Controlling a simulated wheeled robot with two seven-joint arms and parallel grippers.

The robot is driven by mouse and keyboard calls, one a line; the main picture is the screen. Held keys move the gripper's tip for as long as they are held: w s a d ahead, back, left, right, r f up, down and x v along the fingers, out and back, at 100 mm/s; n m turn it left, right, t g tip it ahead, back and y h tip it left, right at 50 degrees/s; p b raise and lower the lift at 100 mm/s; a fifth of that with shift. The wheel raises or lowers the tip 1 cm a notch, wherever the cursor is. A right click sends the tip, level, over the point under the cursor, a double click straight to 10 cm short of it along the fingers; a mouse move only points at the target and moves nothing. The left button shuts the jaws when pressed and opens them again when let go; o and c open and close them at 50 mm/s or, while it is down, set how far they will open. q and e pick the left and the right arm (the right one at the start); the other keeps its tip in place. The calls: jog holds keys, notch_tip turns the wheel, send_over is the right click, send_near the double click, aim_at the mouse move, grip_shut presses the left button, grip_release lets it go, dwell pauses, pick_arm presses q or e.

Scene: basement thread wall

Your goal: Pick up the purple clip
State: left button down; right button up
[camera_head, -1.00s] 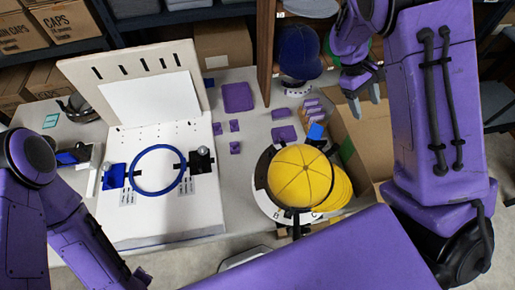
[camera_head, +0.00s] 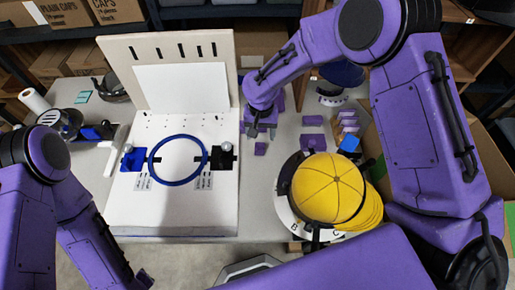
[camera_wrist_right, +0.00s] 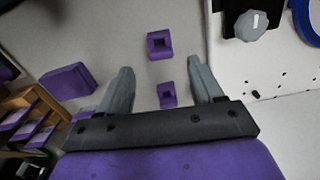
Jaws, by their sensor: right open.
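A small purple clip (camera_head: 260,148) lies on the grey table beside the white board in the head view. In the right wrist view, this clip (camera_wrist_right: 160,45) lies beyond my fingertips, and a second small purple clip (camera_wrist_right: 167,95) lies between the fingers as seen from above. Both look like square blocks with a recess. My right gripper (camera_head: 262,130) is open and empty, pointing down over the clips; its two grey fingers (camera_wrist_right: 162,85) show in the wrist view. The gripper hides part of this area in the head view.
The white board (camera_head: 125,215) with a blue hoop (camera_head: 178,183) stands just left of the clips. Right are a flat purple block (camera_head: 313,142), a thread rack (camera_head: 348,128) and a yellow cap (camera_head: 328,188) on a round stand. Bare table lies in front of the clips.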

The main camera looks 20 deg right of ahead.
aim_at(260, 144)
jog(key=f, duration=0.3)
jog(key=f+p, duration=0.1)
jog(key=f, duration=0.2)
jog(key=shift+s+a+f, duration=0.15)
jog(key=shift+a+f, duration=0.05)
jog(key=shift+f, duration=0.05)
jog(key=c, duration=1.1)
jog(key=shift+r, duration=0.1)
notch_tip(260, 144, up, 10)
jog(key=shift+f+b, duration=0.1)
jog(key=shift+b, duration=0.25)
